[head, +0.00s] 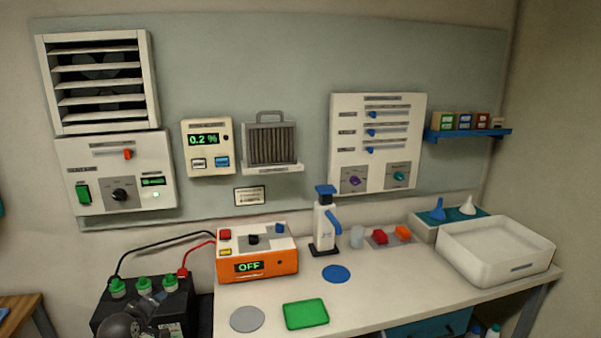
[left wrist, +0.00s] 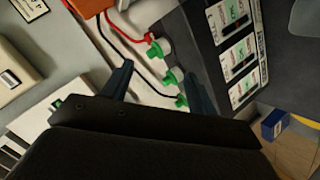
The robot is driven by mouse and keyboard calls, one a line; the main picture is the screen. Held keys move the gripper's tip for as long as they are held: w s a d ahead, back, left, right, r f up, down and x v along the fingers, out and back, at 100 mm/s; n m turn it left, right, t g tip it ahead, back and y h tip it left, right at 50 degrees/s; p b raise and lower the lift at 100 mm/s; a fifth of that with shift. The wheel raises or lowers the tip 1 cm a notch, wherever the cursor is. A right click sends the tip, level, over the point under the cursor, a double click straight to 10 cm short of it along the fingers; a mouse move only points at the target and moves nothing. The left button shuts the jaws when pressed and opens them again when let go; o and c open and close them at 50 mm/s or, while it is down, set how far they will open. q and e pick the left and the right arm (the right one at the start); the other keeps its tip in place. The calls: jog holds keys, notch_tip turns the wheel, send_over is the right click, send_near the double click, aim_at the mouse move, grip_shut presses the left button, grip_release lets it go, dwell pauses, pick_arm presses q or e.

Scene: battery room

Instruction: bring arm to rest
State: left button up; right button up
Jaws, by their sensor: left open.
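My left gripper (left wrist: 160,88) is open in the left wrist view, its two dark fingers spread with nothing between them. Beyond the fingers is the black battery (left wrist: 215,35) with green caps (left wrist: 172,76) and labels on its side. In the head view, a grey part of my left arm shows at the bottom left, in front of the battery (head: 185,310), hiding some of it. Whether the fingers touch anything I cannot tell. My right gripper is in neither view.
The orange charger (head: 257,265) reads OFF; its red and black leads run to the battery. The bench (head: 400,290) holds a green mat (head: 306,314), a blue disc (head: 336,273), a dispenser (head: 325,230) and a white tub (head: 497,252). A wooden surface (head: 18,305) stands at far left.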

pick_arm(q)
jog(key=s+d+f+m+g, duration=0.2)
jog(key=s+d+f+m, duration=0.3)
jog(key=s, duration=0.5)
jog(key=s+d+f+m+g, duration=0.25)
jog(key=s+d+f, duration=0.4)
jog(key=s, duration=0.35)
jog(key=s+d+f+m+g, duration=0.1)
jog(key=s+d+m+g, duration=0.2)
jog(key=s, duration=0.8)
jog(key=s+d+f+m+g, duration=0.1)
jog(key=s+d+m+g, duration=0.15)
jog(key=s+d, duration=0.55)
jog(key=s+f, duration=0.2)
jog(key=f, duration=1.1)
jog(key=s+d+f, duration=0.1)
jog(key=s+f, duration=0.2)
jog(key=f, duration=1.1)
jog(key=s+f+g+h, duration=0.1)
jog(key=s+f, duration=0.1)
jog(key=f, duration=1.1)
jog(key=shift+s+d+f, duration=0.15)
jog(key=shift+s+f, duration=0.1)
jog(key=shift+s, duration=0.05)
jog(key=shift+w, duration=0.1)
